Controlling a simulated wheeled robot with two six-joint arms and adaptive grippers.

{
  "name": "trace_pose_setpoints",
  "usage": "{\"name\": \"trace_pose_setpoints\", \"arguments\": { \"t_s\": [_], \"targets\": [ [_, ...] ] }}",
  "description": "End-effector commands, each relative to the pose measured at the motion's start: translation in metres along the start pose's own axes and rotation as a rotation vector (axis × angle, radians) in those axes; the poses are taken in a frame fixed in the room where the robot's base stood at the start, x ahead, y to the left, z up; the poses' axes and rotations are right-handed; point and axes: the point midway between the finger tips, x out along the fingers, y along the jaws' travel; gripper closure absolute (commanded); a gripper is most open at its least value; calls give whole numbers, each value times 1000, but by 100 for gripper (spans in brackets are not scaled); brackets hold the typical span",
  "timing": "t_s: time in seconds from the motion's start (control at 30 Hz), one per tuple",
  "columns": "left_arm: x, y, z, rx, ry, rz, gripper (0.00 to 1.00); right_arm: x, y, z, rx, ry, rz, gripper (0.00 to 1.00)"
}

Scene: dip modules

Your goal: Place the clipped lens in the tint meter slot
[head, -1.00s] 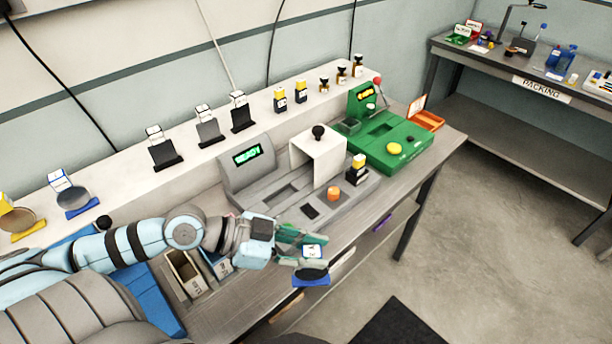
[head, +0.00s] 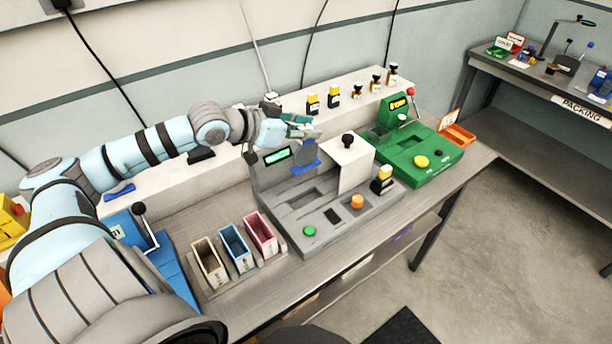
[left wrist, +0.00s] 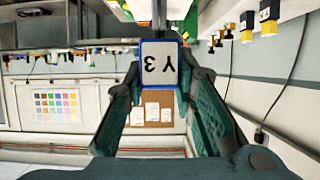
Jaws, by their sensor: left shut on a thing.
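My left gripper (head: 302,131) is shut on a clip with a white, blue-edged tag; the tag (left wrist: 159,65) reads "Y3" upside down in the left wrist view. The clip's blue part (head: 304,157) hangs below the fingers in the head view; the lens itself is hard to make out. The gripper is raised in front of the back ledge, over the rear of a grey machine (head: 290,222) with a lit green display (head: 278,156). This machine has a long recess (head: 306,200) in its deck and a white cover (head: 350,165). My right gripper is not in view.
A green machine (head: 440,160) stands right of the grey one, with an orange tray (head: 458,135) beyond. Narrow bins (head: 232,250) stand at the left front. Yellow-and-black pieces (head: 313,104) and small bottles (head: 375,82) line the back ledge.

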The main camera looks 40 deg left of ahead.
Motion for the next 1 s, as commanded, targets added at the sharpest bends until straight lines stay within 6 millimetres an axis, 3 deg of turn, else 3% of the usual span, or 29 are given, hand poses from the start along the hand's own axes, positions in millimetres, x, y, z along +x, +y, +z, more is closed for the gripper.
{"name": "trace_pose_setpoints", "arguments": {
  "t_s": [0.03,0.1,0.2,0.5,0.83,0.87,1.0],
  "targets": [
    [11,0,22,-9,1,1,100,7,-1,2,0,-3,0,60],
    [22,1,47,-9,1,1,100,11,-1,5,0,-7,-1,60],
    [35,1,73,-5,1,1,100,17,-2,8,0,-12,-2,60],
    [57,1,118,-2,1,1,100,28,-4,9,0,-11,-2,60],
    [59,1,123,2,1,1,100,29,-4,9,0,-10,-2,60],
    [60,1,124,2,1,1,74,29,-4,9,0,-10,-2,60],
    [59,1,123,3,1,1,56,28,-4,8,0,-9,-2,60]
  ]
}}
